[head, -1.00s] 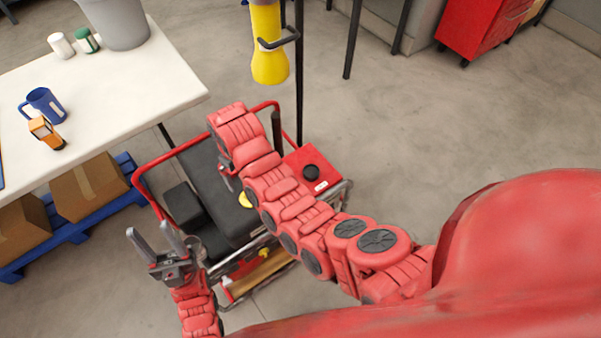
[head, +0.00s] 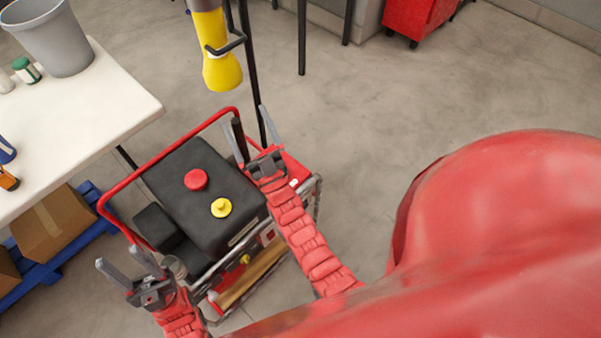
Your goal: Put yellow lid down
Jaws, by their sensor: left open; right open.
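The yellow lid (head: 221,207) sits on the black top of the pump machine (head: 186,166), near its right front edge. A red knob or cap (head: 196,179) sits on the same black top, a little behind and left of the yellow lid. My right gripper (head: 250,126) is open and empty over the right back side of the machine, apart from the yellow lid. My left gripper (head: 129,263) is open and empty in front of the machine's left side. Neither gripper touches the lid.
A red tube frame (head: 150,165) rails the machine. A white table (head: 100,108) stands at the left, with a grey bin (head: 51,38) on it. A cardboard box (head: 53,222) lies on a blue pallet (head: 88,240). A yellow funnel-like piece (head: 220,66) hangs behind.

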